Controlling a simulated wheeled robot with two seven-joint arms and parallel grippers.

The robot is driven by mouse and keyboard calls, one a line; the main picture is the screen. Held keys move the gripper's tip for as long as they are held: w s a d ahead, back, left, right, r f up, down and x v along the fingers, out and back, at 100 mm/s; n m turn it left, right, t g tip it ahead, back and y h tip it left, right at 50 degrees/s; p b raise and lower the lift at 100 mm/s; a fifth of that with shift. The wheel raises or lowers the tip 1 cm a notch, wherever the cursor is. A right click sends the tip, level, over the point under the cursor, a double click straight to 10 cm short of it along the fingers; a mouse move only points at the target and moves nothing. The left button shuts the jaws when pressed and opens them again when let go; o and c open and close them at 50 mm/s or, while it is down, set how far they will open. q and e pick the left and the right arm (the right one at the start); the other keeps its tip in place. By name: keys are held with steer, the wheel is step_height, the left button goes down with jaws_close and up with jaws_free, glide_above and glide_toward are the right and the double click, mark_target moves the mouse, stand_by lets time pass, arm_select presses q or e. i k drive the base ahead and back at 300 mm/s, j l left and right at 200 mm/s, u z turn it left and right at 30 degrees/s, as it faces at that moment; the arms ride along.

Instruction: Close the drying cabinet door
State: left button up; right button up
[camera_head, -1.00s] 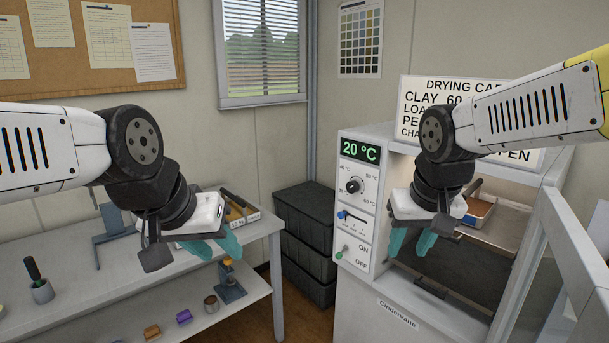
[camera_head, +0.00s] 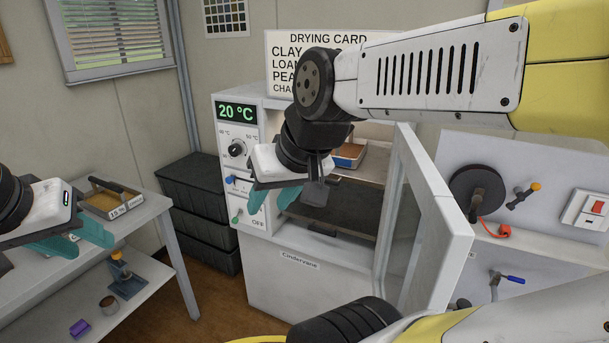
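The drying cabinet (camera_head: 290,272) is a white box with a green "20 °C" display (camera_head: 236,113), a knob and switches on its left panel. Its white-framed glass door (camera_head: 455,240) stands open at the cabinet's right side, swung out toward me. A tray with brown contents (camera_head: 348,155) is on the upper shelf inside. My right gripper (camera_head: 274,199) is open and empty, teal fingers apart, in front of the panel and the left of the opening, away from the door. My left gripper (camera_head: 78,238) is open and empty over the bench at the left.
A white bench (camera_head: 150,212) at the left bears a sample tray (camera_head: 110,203). Black crates (camera_head: 205,225) are stacked between bench and cabinet. A drying card sign (camera_head: 285,50) stands on the cabinet. A wall panel with a black reel (camera_head: 470,190) and red switch is right of the door.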

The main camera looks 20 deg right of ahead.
mark_target(448, 238)
steer(key=k+l+z, duration=0.2)
steer(key=k, duration=0.25)
steer(key=k+l+z, duration=0.15)
steer(key=l, duration=0.25)
steer(key=k+l+z, duration=0.15)
steer(key=l, duration=0.25)
steer(key=l+z, duration=0.15)
steer(key=l, duration=0.25)
steer(key=k+j+z, duration=0.4)
